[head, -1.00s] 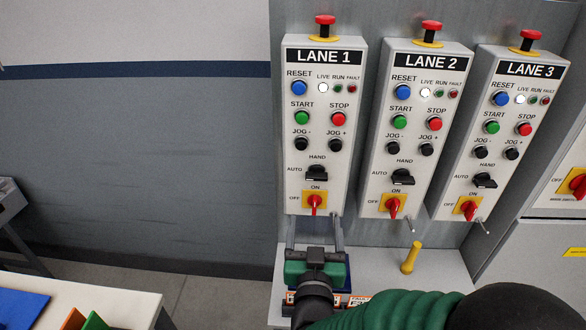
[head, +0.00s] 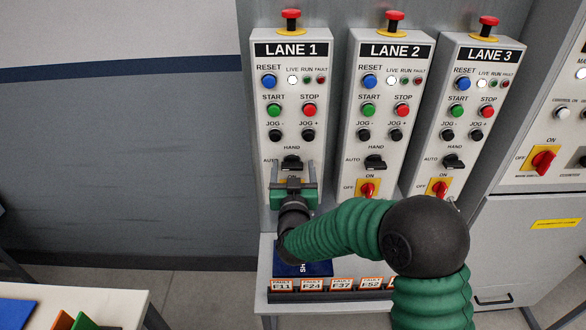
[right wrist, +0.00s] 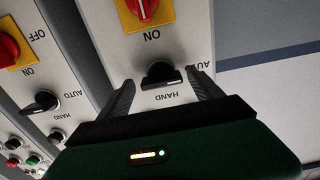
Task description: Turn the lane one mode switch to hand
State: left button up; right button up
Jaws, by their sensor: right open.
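The lane 1 box (head: 262,130) is a pale upright panel. Its mode switch (head: 291,160) is a black knob below the jog buttons, marked HAND above and AUTO to the left. In the right wrist view the knob (right wrist: 161,73) lies crosswise, its white mark toward AUTO. My right gripper (head: 293,172) is open in front of the lower part of this box. In the right wrist view its fingers (right wrist: 160,78) stand on either side of the knob, with gaps; contact is not visible. The gripper hides most of the ON/OFF switch below. My left gripper is out of view.
The lane 2 box (head: 352,140) and lane 3 box (head: 447,135) stand close on the right with like switches. A red mushroom button (head: 291,14) tops lane 1. Below is a ledge with a row of fault tags (head: 341,284). The grey wall at left is clear.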

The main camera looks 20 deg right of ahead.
jog(key=shift+a, duration=0.2)
jog(key=c, duration=1.4)
jog(key=m+b, duration=0.2)
jog(key=shift+d+f+m+b, duration=0.1)
jog(key=shift+f+m+b, duration=0.1)
jog(key=shift+m+b, duration=0.15)
jog(key=shift+s+d+f+m+b, duration=0.1)
jog(key=shift+f+m+b, duration=0.05)
jog(key=shift+m+b, duration=3.75)
jog(key=shift+f+m+b, duration=0.1)
jog(key=shift+m+b, duration=3.65)
jog(key=shift+b, duration=0.1)
